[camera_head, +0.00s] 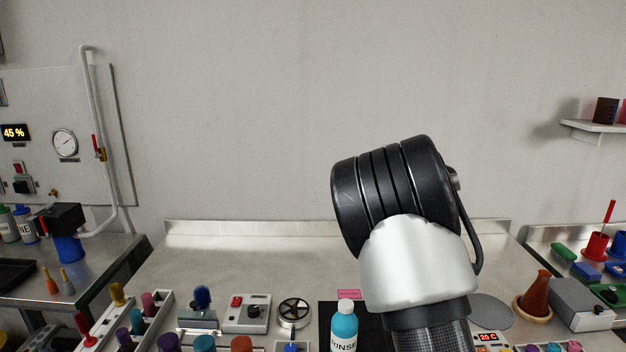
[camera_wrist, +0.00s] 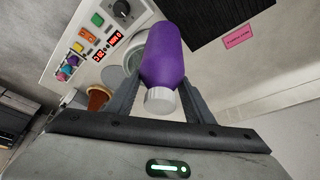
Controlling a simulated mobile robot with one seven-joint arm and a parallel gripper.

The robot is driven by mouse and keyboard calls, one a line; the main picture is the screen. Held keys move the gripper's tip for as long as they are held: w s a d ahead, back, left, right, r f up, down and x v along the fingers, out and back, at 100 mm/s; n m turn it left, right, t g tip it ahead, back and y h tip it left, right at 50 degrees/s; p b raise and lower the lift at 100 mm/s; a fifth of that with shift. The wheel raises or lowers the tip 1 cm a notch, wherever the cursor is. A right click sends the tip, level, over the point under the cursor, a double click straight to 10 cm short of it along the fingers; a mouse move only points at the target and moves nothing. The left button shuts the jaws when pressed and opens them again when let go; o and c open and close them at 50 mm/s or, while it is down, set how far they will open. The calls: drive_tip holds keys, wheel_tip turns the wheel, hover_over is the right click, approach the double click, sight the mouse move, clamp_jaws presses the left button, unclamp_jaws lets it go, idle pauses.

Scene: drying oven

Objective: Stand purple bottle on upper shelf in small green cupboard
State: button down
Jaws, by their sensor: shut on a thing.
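The purple bottle (camera_wrist: 165,58) with a silver-white cap shows in the wrist view, between the two fingers of my gripper (camera_wrist: 160,92). My gripper is shut on it, and the cap end points toward the wrist camera. In the head view my arm fills the middle right, and neither my gripper nor the held bottle can be made out there. The small green cupboard does not show in either view.
A blue rinse bottle (camera_head: 344,326) stands close to my arm on the steel bench (camera_head: 250,262). Several items line the bench's front edge, including a grey box with a red switch (camera_head: 247,313). A brown flask (camera_head: 535,297) stands right. The bench's back is clear.

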drive_tip(key=s+a+r+n+t+y+p, duration=0.1)
drive_tip(key=s+a+n+t+y+p, duration=0.15)
drive_tip(key=s+a+n+p, duration=0.65)
drive_tip(key=s+a+f+b, duration=0.2)
drive_tip(key=s+f, duration=0.3)
drive_tip(key=s, duration=0.4)
drive_tip(key=shift+s+a+f+n+g+y+b, duration=0.2)
drive_tip(key=shift+s+n+g+y+b, duration=0.2)
drive_tip(key=shift+b, duration=0.35)
drive_tip(key=shift+w, duration=0.1)
